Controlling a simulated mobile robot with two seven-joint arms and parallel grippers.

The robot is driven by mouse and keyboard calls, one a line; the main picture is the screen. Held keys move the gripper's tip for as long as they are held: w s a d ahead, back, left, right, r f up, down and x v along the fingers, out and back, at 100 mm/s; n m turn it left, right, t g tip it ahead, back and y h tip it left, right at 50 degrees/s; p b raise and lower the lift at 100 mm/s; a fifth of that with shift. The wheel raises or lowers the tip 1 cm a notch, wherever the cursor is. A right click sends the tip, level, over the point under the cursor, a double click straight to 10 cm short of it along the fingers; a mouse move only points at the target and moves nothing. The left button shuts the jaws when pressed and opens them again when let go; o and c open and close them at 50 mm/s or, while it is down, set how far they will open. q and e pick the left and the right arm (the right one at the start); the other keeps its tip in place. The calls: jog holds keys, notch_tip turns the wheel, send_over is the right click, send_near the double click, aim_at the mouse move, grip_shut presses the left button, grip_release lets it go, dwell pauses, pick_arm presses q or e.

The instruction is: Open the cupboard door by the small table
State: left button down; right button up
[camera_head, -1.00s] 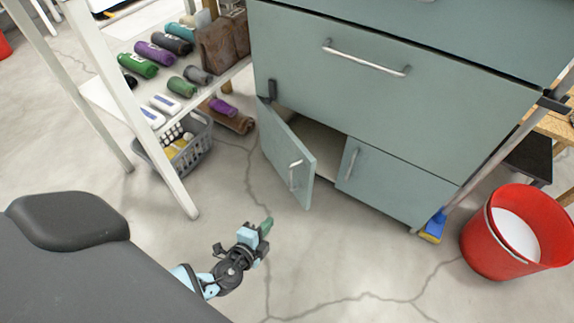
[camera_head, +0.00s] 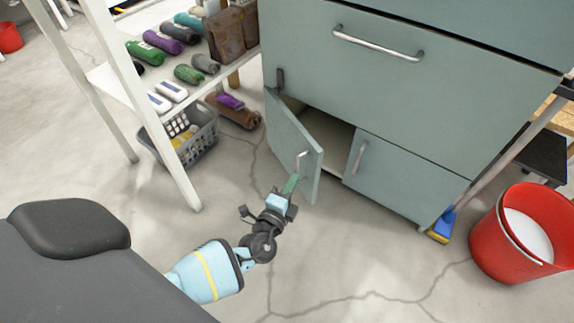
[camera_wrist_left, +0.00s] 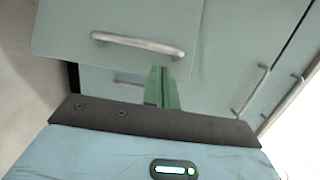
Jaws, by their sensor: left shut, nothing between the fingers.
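The grey-green cupboard (camera_head: 420,110) has two small lower doors. Its left lower door (camera_head: 290,145) stands partly open, hinged on its left side, with a dark gap behind it. The silver handle (camera_head: 302,161) of that door also shows in the left wrist view (camera_wrist_left: 137,43). The right lower door (camera_head: 400,177) is closed. My left gripper (camera_head: 291,184) has green fingertips, shut and empty, close to the open door's handle. My right gripper is not in view.
A white shelf table (camera_head: 137,105) with rolled cloths stands left of the cupboard, and a grey basket (camera_head: 190,145) sits under it. A red bucket (camera_head: 490,240) and a blue-yellow brush (camera_head: 441,227) are at the right. The floor before the doors is clear.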

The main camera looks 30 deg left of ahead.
aim_at(307, 156)
pick_arm(q)
jog(key=w, duration=0.3)
jog(key=w+b, duration=0.1)
jog(key=shift+w+a, duration=0.15)
jog(key=shift+a, duration=0.15)
jog(key=shift+a, duration=0.1)
